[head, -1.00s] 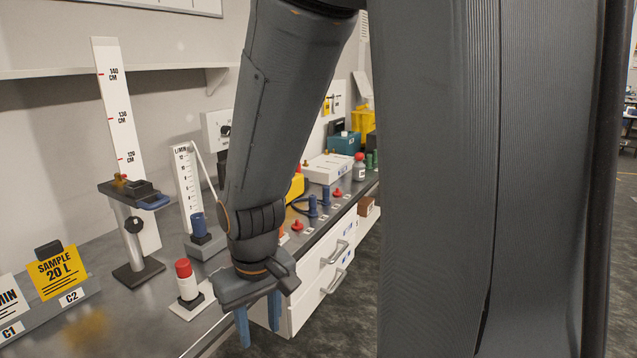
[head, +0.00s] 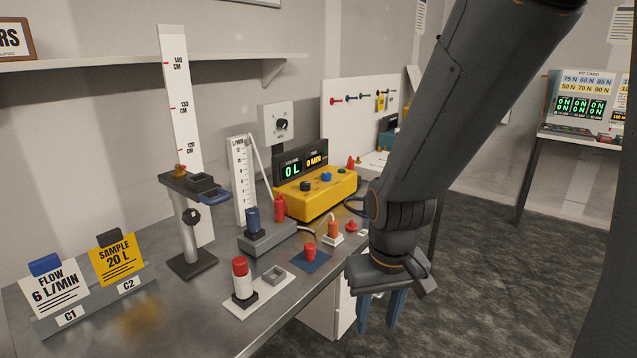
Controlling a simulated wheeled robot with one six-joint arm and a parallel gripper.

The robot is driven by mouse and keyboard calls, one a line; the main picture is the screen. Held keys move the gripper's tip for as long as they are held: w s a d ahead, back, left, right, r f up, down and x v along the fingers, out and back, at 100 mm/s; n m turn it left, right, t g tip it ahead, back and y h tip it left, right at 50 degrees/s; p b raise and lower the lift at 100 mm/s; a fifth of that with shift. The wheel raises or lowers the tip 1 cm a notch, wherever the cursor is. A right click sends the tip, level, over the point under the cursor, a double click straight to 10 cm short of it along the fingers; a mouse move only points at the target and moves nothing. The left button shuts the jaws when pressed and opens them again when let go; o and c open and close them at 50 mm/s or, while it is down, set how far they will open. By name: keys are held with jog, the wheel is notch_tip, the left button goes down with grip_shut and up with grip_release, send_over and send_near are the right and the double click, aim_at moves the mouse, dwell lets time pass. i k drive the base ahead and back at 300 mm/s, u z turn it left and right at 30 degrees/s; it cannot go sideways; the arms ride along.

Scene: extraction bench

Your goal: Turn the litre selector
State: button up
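I cannot read which of these is the litre selector. My gripper (head: 380,318) points down beyond the bench's front edge, to the right of the box and apart from it. Its two blue fingers are spread with nothing between them.
Cards reading 6 L/MIN (head: 55,287) and SAMPLE 20 L (head: 115,258) stand at left. A height stand (head: 190,235), a flow gauge (head: 241,180) and a red-capped cylinder (head: 241,280) stand before the box. Small red and orange pieces lie near the front edge.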

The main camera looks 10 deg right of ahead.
aim_at(325, 177)
jog(key=k, duration=0.65)
jog(key=z, duration=0.55)
jog(key=i, duration=1.15)
jog(key=u, duration=0.2)
